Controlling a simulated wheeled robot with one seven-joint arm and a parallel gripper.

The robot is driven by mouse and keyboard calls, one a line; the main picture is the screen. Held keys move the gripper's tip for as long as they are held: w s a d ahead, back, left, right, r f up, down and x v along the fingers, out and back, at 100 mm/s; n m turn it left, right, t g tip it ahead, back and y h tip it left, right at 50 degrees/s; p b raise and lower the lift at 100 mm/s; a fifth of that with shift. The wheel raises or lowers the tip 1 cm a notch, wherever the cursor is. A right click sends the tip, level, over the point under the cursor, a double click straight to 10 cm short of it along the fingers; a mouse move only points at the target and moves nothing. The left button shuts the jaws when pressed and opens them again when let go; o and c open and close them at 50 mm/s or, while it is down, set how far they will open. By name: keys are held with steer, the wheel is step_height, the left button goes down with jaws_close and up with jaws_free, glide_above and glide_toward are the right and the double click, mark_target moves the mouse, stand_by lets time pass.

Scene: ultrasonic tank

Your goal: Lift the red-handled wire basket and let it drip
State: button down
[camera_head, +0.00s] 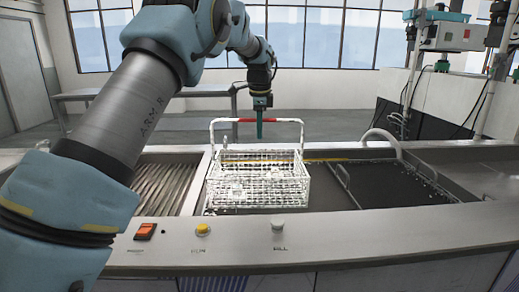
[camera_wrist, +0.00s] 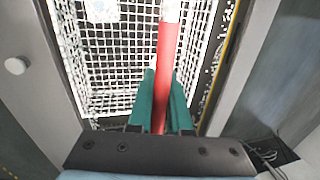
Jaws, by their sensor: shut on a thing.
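The white wire basket (camera_head: 258,192) is in the head view, over the middle bay of the bench, with its tall handle upright. The red grip (camera_head: 222,121) on the handle's crossbar is held by my gripper (camera_head: 259,132), whose teal fingers point down. In the wrist view, the red grip (camera_wrist: 168,48) runs between the fingers of my gripper (camera_wrist: 163,82), which are shut on it. The basket mesh (camera_wrist: 75,45) lies below, with pale items inside that are hard to make out. I cannot tell whether the basket's bottom is clear of the dark bath (camera_head: 330,198).
A ribbed drain surface (camera_head: 165,185) lies left of the basket. A dark bay (camera_head: 385,182) with a curved white pipe (camera_head: 380,135) lies to the right. The front panel carries an orange switch (camera_head: 145,231), a yellow button (camera_head: 202,229) and a grey knob (camera_head: 278,224).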

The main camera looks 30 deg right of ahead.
steer(key=shift+r+p, duration=2.5)
steer(key=shift+r, duration=1.35)
stand_by(3.1)
